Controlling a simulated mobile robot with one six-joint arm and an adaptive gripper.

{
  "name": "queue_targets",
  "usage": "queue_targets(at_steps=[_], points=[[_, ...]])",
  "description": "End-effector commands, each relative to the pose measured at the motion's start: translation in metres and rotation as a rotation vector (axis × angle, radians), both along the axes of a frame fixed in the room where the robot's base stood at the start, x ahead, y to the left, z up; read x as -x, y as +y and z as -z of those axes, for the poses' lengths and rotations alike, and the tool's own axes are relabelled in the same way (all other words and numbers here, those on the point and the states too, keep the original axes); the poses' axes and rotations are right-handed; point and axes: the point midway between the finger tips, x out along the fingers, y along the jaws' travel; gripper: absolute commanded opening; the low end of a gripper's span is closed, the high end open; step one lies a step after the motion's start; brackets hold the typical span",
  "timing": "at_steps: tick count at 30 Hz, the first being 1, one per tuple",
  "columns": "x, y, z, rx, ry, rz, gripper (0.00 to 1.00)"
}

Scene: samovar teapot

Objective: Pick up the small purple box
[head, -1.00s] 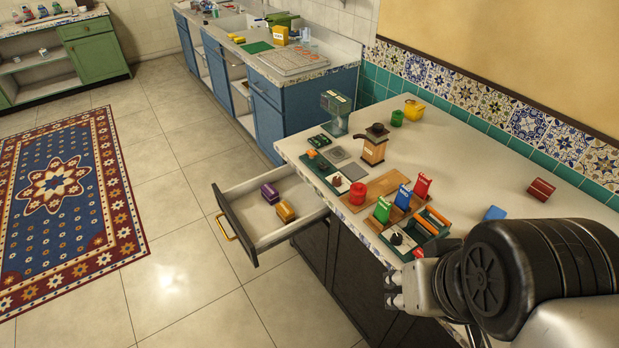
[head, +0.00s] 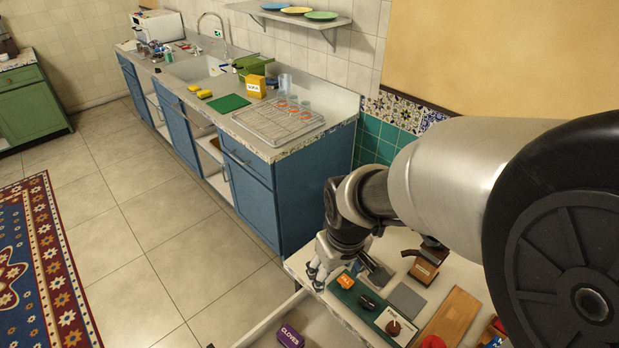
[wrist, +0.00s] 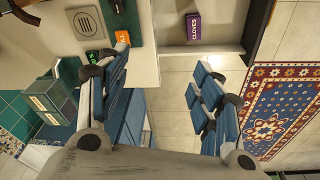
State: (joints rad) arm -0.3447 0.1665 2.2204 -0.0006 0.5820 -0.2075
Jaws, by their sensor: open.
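The small purple box (head: 290,337), labelled CLOVES, sits in the open drawer (head: 262,329) at the bottom edge of the head view, partly cut off. In the wrist view the purple box (wrist: 194,27) is upper right of centre, with the drawer floor (wrist: 215,12) around it. My gripper (head: 316,276) is above the near counter's left corner, apart from the box. In the wrist view my gripper (wrist: 165,85) shows its fingers spread with nothing between them, and the box lies beyond the fingertips.
A small orange box (head: 346,281) stands on a dark green tray beside my gripper. A wooden grinder (head: 426,265) and a wooden board (head: 451,318) are on the same counter. A blue cabinet (head: 305,195) stands behind. The floor left of the drawer is clear.

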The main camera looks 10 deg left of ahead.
Motion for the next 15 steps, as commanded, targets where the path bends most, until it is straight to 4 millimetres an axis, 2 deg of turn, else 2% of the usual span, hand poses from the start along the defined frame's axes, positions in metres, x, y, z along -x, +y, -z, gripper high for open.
queue_targets(at_steps=[1,3,9,12,15], points=[[-0.003,0.016,0.025,0.014,0.032,-0.051,0.60],[-0.008,0.037,0.058,0.029,0.059,-0.120,0.60],[-0.002,0.083,0.147,0.066,0.117,-0.286,0.60],[0.005,0.095,0.178,0.077,0.136,-0.341,0.60],[0.010,0.102,0.198,0.085,0.145,-0.374,0.60]])
